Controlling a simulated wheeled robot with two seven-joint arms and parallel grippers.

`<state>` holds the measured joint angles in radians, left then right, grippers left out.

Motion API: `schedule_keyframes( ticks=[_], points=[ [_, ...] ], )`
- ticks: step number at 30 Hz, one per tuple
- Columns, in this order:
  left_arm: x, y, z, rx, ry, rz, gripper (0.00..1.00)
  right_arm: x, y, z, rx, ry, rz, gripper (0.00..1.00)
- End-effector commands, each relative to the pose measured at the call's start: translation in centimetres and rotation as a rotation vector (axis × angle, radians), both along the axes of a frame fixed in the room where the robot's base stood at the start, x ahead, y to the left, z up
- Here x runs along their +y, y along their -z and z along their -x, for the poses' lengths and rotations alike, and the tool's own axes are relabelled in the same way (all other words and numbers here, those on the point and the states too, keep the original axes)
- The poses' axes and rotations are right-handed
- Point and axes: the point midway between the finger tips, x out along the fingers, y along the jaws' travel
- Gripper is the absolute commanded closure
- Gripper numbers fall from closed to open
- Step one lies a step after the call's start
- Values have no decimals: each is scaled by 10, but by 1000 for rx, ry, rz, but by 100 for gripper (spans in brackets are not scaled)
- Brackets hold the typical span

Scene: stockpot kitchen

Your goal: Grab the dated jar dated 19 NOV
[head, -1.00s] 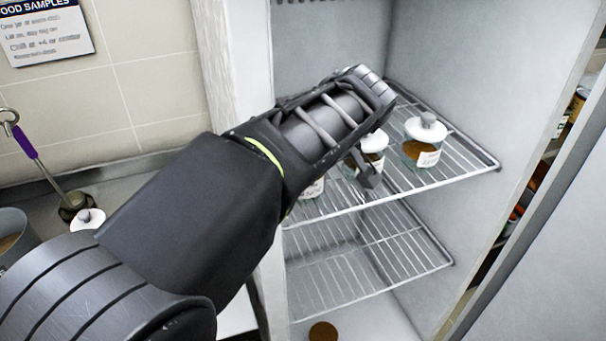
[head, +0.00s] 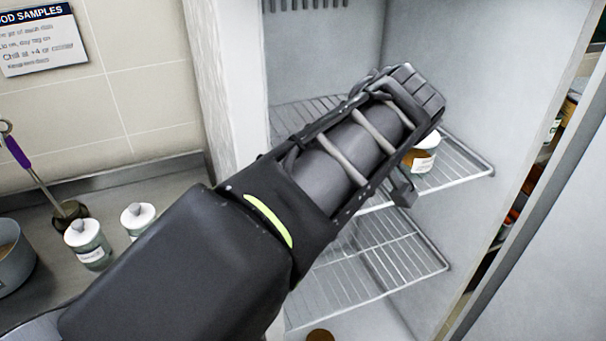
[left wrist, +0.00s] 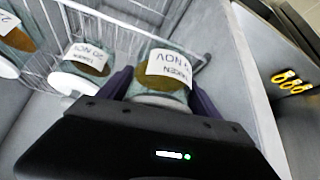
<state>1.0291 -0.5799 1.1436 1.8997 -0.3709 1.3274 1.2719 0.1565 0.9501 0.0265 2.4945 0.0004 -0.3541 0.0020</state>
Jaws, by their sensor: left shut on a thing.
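My left gripper (left wrist: 160,88) is shut on a glass jar (left wrist: 168,72) with brown contents and a white label, upside down in the left wrist view. The label shows NOV and TAKEN; its day number is not clearly readable. In the head view my left gripper (head: 404,184) reaches into the fridge at the right end of the upper shelf, partly covering this jar (head: 422,163). Beside it in the wrist view is a second jar (left wrist: 88,60), labelled what looks like 20 NOV. A third jar (left wrist: 18,38) is cut off at the left edge. My right gripper is not in view.
The upper wire shelf (head: 468,163) and lower wire shelf (head: 425,262) are in the fridge, with its wall close on the right. Two white-lidded jars (head: 88,243) (head: 138,217), a pot (head: 15,255) and a purple-handled ladle (head: 18,152) are on the left counter.

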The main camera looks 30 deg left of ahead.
Motion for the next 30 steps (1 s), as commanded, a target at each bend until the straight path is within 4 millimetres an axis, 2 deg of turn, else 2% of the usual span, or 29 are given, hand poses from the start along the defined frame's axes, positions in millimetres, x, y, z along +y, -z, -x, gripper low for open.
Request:
schedule_keyframes(
  ticks=[1, 5, 6, 12, 18, 30],
  points=[
    [-16, 1, 6, -4, 6, -5, 99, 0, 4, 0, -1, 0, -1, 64],
    [-50, 0, 21, -3, 4, -5, 99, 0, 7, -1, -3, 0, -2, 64],
    [-58, -6, 25, -3, 3, -4, 99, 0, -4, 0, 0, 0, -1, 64],
    [-89, -5, 39, -1, 1, -3, 99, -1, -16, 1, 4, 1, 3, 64],
    [-100, -2, 43, -1, 1, -1, 99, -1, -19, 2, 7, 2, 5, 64],
    [-101, -1, 44, -1, 1, -1, 99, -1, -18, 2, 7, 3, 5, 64]
  ],
)
